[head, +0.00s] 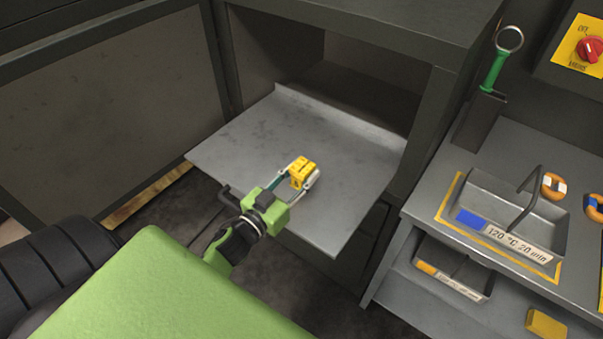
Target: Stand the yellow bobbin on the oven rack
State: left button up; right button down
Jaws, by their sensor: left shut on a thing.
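The yellow bobbin (302,167) is between the fingers of my left gripper (304,180), which is shut on it. Both are over the oven rack (240,144), a flat grey plate that sticks out of the open oven chamber. The bobbin looks roughly upright, over the front middle part of the rack. I cannot tell whether its underside touches the plate; the fingers hide part of it. The rest of the rack is bare. My right gripper is not in view.
The dark oven housing (365,25) frames the chamber behind the rack. At right, a bench holds a metal tray (490,205) with a handle and label, orange rings (553,186) and a green-handled tool (495,70) in a holder. A lower shelf carries another tray (452,270).

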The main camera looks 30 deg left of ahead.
pick_arm(q)
jog(key=shift+s+f, duration=0.2)
jog(key=shift+f, duration=0.35)
jog(key=o, duration=1.3)
jog(key=shift+d+f, duration=0.1)
jog(key=shift+f, duration=0.05)
jog(key=shift+s, duration=0.1)
jog(key=shift+f, duration=0.1)
jog(key=shift+r+p, duration=0.4)
jog(key=shift+r, duration=0.35)
jog(key=s, duration=0.3)
jog(key=s+b, duration=0.1)
jog(key=s, duration=0.3)
jog(key=s+a+b, duration=0.1)
jog(key=s, duration=0.2)
jog(key=shift+s, duration=0.2)
jog(key=shift+s+r, duration=0.2)
jog(key=shift+s, duration=0.35)
